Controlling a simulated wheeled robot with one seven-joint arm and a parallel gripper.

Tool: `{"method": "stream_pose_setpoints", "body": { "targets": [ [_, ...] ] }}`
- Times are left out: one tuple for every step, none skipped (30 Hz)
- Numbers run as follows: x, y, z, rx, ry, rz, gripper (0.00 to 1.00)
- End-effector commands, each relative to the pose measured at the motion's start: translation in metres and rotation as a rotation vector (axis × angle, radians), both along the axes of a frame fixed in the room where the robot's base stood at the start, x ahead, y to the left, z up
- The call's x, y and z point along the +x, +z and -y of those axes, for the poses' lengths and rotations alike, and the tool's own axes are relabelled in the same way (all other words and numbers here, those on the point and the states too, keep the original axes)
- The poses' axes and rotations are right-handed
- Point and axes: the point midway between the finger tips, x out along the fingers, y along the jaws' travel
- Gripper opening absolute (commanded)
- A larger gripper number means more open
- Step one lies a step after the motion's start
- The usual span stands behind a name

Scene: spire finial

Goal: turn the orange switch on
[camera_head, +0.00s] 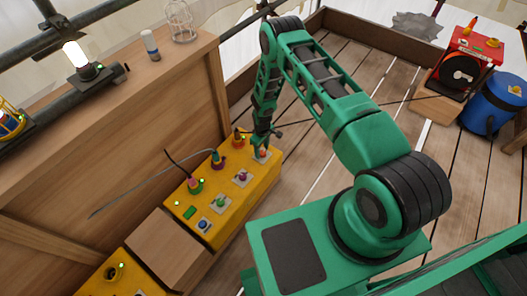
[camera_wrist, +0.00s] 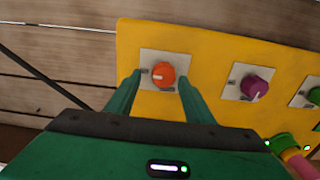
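The orange switch (camera_wrist: 164,76) is a round knob with a white mark on a pale square plate, near the end of a yellow panel (camera_wrist: 205,45). In the wrist view the two green fingers of my gripper (camera_wrist: 158,90) are apart, one on each side of the knob. I cannot tell if they touch it. In the head view my gripper (camera_head: 259,140) points down at the far end of the yellow box (camera_head: 228,217), and the orange switch (camera_head: 262,153) shows just below it.
A purple knob (camera_wrist: 255,87) and a green knob (camera_wrist: 314,96) sit along the same panel. Plugs, including an orange one (camera_head: 238,140), stand on the box behind the knobs. A wooden wall (camera_head: 110,130) rises behind. The plank floor on the right is largely open.

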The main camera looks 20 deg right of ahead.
Motion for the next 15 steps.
{"method": "stream_pose_setpoints", "body": {
  "targets": [
    [-0.002, -0.001, 0.000, 0.000, 0.000, -0.004, 0.47],
    [-0.003, -0.001, 0.000, -0.001, 0.000, -0.004, 0.47],
    [-0.003, -0.002, 0.001, 0.000, 0.000, -0.006, 0.47],
    [-0.004, -0.002, 0.001, -0.001, 0.000, -0.007, 0.47],
    [-0.004, -0.002, 0.001, -0.002, 0.000, -0.007, 0.47],
    [-0.004, -0.002, 0.001, -0.001, 0.000, -0.008, 0.47],
    [-0.004, -0.002, 0.001, -0.001, 0.000, -0.009, 0.47],
    [-0.005, -0.001, 0.001, -0.001, 0.000, -0.009, 0.47],
    [-0.005, 0.001, 0.001, -0.001, 0.000, -0.009, 0.47],
    [-0.004, 0.003, 0.001, -0.001, 0.001, -0.009, 0.47],
    [-0.004, 0.005, 0.001, -0.001, 0.001, -0.009, 0.47],
    [-0.004, 0.009, 0.001, -0.001, 0.001, -0.009, 0.47],
    [-0.004, 0.013, 0.001, -0.001, 0.001, -0.009, 0.47],
    [-0.004, 0.017, 0.000, -0.001, 0.001, -0.009, 0.47],
    [-0.003, 0.024, 0.000, -0.001, 0.001, -0.008, 0.47]
  ]
}}
